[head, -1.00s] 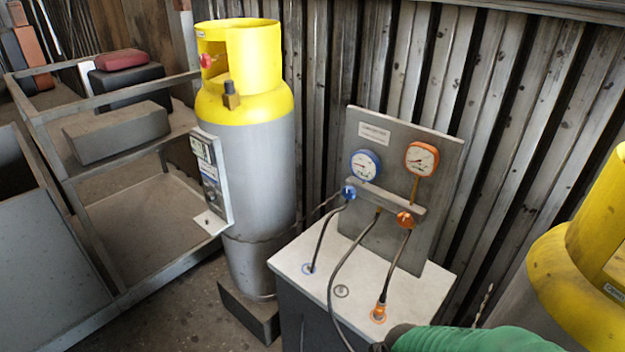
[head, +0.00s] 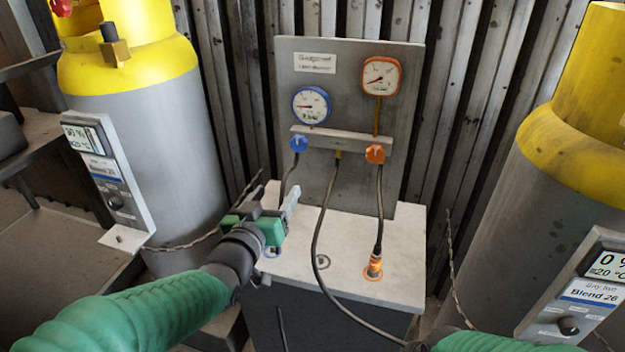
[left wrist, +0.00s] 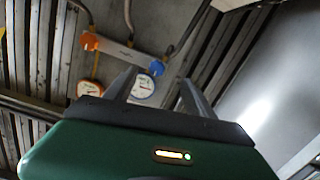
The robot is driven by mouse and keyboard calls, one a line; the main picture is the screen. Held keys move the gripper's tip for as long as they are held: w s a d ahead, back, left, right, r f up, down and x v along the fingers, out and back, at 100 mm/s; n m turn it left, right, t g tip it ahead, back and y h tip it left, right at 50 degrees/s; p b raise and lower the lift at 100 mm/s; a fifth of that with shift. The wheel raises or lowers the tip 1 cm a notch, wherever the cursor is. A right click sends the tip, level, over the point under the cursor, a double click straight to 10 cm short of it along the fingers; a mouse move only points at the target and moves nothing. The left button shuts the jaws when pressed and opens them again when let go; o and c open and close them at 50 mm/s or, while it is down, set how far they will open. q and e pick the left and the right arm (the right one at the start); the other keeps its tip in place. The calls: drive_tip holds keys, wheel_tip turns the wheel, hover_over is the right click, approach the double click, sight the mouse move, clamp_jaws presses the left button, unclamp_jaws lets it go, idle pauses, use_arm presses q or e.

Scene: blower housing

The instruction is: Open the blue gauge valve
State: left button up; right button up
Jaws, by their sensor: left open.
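The blue gauge valve (head: 298,144) is a small blue knob on the left of the manifold bar, under the blue-rimmed gauge (head: 311,104).
An orange valve (head: 375,154) and orange gauge (head: 381,77) sit right of the blue ones. Black hoses hang over the white bench top (head: 340,265). Yellow-topped cylinders stand left (head: 160,130) and right (head: 560,180), with display panels.

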use_arm(q)
wheel_tip(320, 180, up, 2)
drive_tip(key=w+t, duration=0.1)
approach(297, 146)
drive_tip(key=shift+h, duration=0.3)
drive_tip(key=x, duration=0.8)
drive_tip(key=shift+w+d, duration=0.15)
drive_tip(key=shift+d, duration=0.1)
drive_tip(key=shift+w+a, duration=0.2)
drive_tip(key=shift+w, duration=0.1)
drive_tip(key=shift+w+a, duration=0.1)
drive_tip(key=shift+a, duration=0.15)
drive_tip(key=shift+d, duration=0.4)
drive_tip(key=c, duration=0.6)
drive_tip(key=shift+a, duration=0.15)
drive_tip(key=c, duration=0.8)
use_arm(e)
drive_tip(key=shift+a+f, duration=0.25)
drive_tip(key=shift+a, duration=0.35)
